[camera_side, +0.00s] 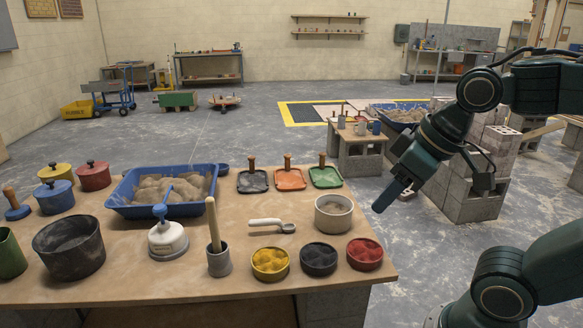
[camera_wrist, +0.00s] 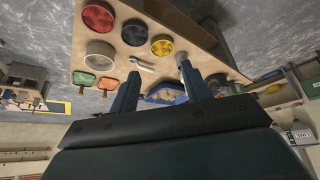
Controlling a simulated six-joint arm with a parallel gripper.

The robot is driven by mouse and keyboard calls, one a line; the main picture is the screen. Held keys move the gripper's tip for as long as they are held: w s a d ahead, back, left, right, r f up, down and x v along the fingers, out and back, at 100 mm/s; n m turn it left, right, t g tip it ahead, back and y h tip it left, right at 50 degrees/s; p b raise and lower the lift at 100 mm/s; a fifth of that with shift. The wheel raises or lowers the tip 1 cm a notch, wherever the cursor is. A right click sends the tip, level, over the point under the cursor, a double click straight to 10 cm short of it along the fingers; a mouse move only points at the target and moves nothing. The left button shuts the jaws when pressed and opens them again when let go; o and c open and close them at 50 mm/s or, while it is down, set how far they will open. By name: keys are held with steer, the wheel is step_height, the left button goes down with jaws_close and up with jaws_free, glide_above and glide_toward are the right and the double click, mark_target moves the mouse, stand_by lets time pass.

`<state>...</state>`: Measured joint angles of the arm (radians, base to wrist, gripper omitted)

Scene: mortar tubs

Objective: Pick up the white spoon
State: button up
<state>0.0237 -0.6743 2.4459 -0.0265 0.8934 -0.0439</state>
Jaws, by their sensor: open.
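The white spoon (camera_side: 265,222) lies flat near the middle of the wooden table. It has a white handle pointing left and a grey metal bowl at its right end. It also shows small in the wrist view (camera_wrist: 142,65), between the fingers in the picture but well beyond them. My gripper (camera_side: 386,198) is open and empty, up and to the right of the spoon, past the white tub, near the table's right edge. In the wrist view, both fingers of my gripper (camera_wrist: 158,72) are apart with nothing between them.
A white tub (camera_side: 333,214) stands right of the spoon. Yellow (camera_side: 270,264), black (camera_side: 318,259) and red (camera_side: 364,254) pigment bowls line the front. A grey pot with a wooden handle (camera_side: 218,262) is left. Trowels (camera_side: 289,180) and a blue sand tray (camera_side: 125,208) are behind.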

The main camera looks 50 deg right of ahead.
steer(key=w+d+r+n, duration=0.1)
steer(key=w+n, duration=0.1)
steer(key=w, duration=0.8)
steer(key=n+g+y, duration=0.2)
steer(key=n+y, duration=0.1)
steer(key=n, duration=0.3)
glide_above(272, 219)
steer(key=s+d, duration=0.3)
steer(key=d, duration=0.1)
step_height(272, 219, down, 19)
steer(key=shift+s+a, duration=0.15)
steer(key=shift+s, duration=0.05)
steer(key=shift+x, duration=4.3)
steer(key=shift+a+f, duration=0.1)
steer(key=shift+a, duration=0.05)
steer(key=shift+x, duration=2.45)
